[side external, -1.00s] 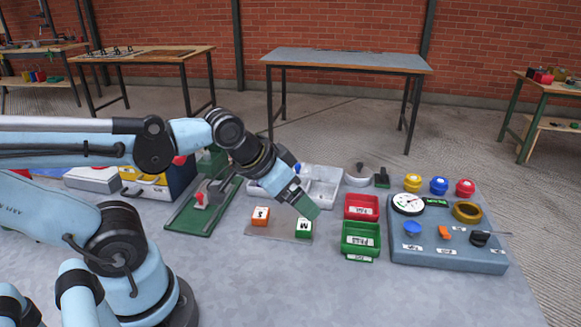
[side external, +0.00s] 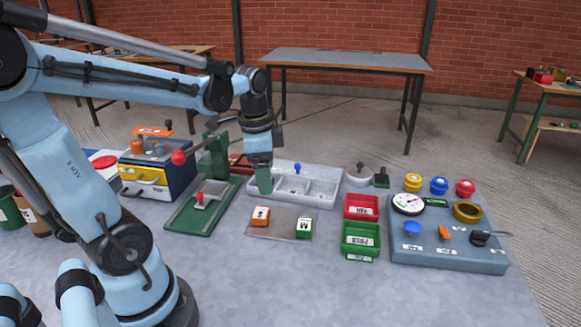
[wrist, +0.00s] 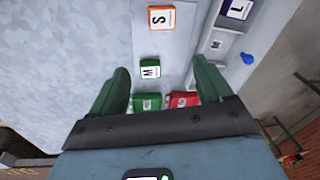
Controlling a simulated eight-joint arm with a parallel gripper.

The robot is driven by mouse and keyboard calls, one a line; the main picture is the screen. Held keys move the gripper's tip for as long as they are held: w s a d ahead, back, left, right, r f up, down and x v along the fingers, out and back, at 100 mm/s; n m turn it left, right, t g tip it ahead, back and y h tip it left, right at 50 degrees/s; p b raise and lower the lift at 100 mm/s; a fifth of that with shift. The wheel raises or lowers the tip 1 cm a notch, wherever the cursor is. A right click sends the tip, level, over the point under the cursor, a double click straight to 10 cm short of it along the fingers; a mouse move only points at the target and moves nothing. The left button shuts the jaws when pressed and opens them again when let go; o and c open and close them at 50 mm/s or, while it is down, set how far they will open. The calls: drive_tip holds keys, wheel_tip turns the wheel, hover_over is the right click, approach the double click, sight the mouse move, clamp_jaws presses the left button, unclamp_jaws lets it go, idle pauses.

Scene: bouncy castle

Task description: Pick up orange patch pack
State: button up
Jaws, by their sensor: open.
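The orange patch pack (side external: 261,215), marked S, lies on the left part of a flat brown-grey mat (side external: 279,232). In the wrist view the orange pack (wrist: 162,18) is near the top edge, beyond my fingertips. A green pack (side external: 303,229), marked M, lies on the mat to its right and also shows in the wrist view (wrist: 149,71). My gripper (side external: 264,183) points down, apart from the orange pack and behind it in the side view, by the left end of the grey tray. Its green fingers (wrist: 163,85) are apart with nothing held between them.
The grey divided tray (side external: 320,202) holds a blue-knobbed piece; a purple pack (wrist: 237,10) marked L shows in the wrist view. A green press (side external: 205,220) stands left. Red (side external: 361,207) and green (side external: 360,241) bins and a blue-grey panel (side external: 450,258) are right. The front table is clear.

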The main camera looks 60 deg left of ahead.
sight(260, 212)
drive_tip(key=shift+s+a+f+m+g+h, duration=0.1)
drive_tip(key=shift+a+f+m+g, duration=0.3)
drive_tip(key=shift+f, duration=1.7)
drive_tip(key=shift+a+f+m+g+h, duration=0.2)
drive_tip(key=shift+a+f, duration=0.45)
drive_tip(key=shift+f, duration=1.45)
drive_tip(key=shift+s+a+f+m+g, duration=0.15)
drive_tip(key=shift+a+f+m, duration=0.3)
drive_tip(key=shift+f, duration=1.65)
drive_tip(key=shift+w, duration=0.1)
drive_tip(key=c, duration=1.1)
